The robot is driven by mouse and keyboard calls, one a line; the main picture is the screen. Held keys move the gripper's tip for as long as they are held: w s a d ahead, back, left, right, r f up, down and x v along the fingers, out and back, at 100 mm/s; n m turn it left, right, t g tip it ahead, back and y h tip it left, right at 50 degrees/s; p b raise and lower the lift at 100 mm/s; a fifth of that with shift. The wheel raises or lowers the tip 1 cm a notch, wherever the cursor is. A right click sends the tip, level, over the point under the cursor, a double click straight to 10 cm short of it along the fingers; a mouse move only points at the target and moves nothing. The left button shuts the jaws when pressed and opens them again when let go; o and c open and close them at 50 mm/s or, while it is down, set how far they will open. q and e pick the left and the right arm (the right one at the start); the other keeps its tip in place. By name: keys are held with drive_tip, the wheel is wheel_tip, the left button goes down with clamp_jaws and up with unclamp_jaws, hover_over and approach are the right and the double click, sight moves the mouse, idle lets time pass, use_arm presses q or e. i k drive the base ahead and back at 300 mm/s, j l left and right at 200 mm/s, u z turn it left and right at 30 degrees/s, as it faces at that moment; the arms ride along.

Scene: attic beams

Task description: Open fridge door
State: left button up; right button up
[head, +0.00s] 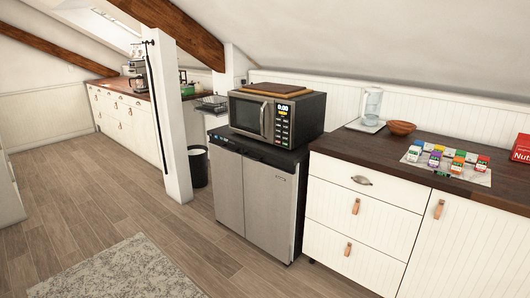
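A small grey two-door fridge (256,197) stands in the middle of the view, between a white post and a run of white drawers. Its two silver front doors look shut, with a dark vertical gap between them. A dark strip runs along the top of its front. A microwave (262,117) stands on top of it. Neither of my grippers shows in the head view.
White drawers (359,221) with leather pulls adjoin the fridge on the right. A white post (168,118) and a dark bin (196,166) stand to its left. A grey rug (115,272) lies in front on open wooden floor. A bowl (402,128) sits on the counter.

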sight(270, 184)
drive_tip(key=i+j, duration=0.15)
drive_tip(key=i, duration=0.5)
drive_tip(key=i+j, duration=0.1)
drive_tip(key=i, duration=0.55)
drive_tip(key=l+z, duration=0.05)
